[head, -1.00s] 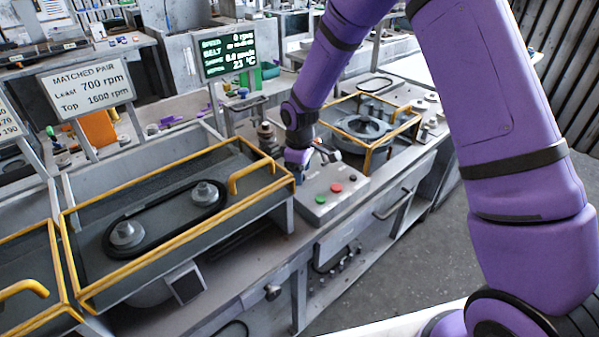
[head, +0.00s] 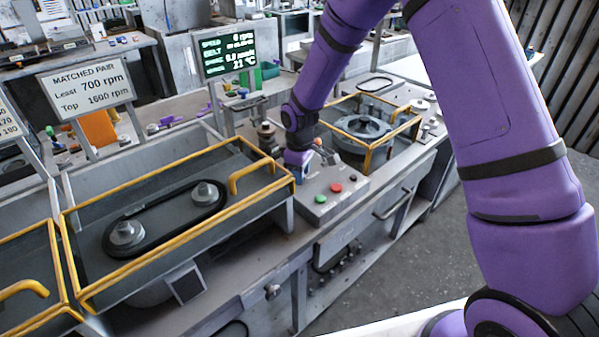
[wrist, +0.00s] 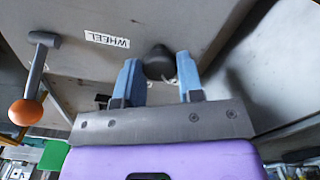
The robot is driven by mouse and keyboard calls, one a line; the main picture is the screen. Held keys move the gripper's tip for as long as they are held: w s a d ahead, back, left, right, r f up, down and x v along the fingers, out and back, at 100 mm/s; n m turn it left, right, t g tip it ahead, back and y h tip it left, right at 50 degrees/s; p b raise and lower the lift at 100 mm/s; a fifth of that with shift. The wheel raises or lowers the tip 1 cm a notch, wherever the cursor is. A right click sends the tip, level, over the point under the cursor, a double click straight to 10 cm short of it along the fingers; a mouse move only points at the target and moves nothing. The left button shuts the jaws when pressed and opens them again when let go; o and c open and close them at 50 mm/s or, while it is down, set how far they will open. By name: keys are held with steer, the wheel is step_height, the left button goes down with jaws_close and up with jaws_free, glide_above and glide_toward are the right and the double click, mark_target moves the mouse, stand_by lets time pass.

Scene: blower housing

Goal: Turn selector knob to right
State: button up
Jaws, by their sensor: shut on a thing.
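The selector knob (wrist: 158,62) is dark and round-topped and stands on a grey panel in the wrist view. My gripper (wrist: 160,78) has a blue finger on each side of it and is shut on it. Which way the knob points cannot be told. In the head view my gripper (head: 302,172) reaches down to the back left of the grey control box (head: 318,212), and the knob is hidden there.
The box has a green button (head: 320,199), a red button (head: 336,187) and a black one (head: 352,177). An orange-tipped lever (wrist: 25,112) and a WHEEL label (wrist: 107,40) are near the knob. Yellow-railed guards (head: 180,228) flank the box.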

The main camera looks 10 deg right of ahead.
steer(key=m, duration=0.5)
steer(key=shift+m, duration=0.3)
steer(key=m, duration=0.5)
steer(key=shift+m, duration=0.3)
steer(key=o, duration=0.9)
steer(key=shift+r, duration=0.1)
step_height(320, 180, up, 11)
steer(key=shift+f, duration=0.2)
